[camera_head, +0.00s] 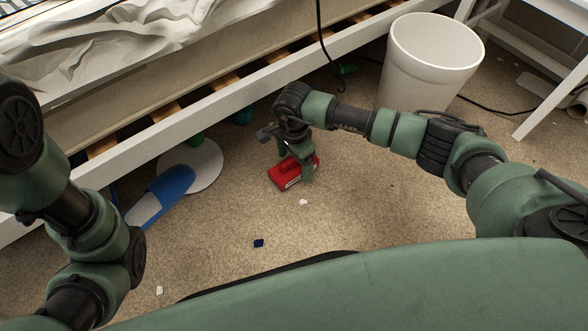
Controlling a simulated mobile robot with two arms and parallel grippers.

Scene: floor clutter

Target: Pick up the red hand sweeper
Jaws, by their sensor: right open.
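A bed frame (215,98) runs across the back left. A white bin (425,65) stands at the back right beside a white table leg (550,105). A blue and white slipper-like object (172,190) lies on a white disc (207,172). Small scraps dot the carpet.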

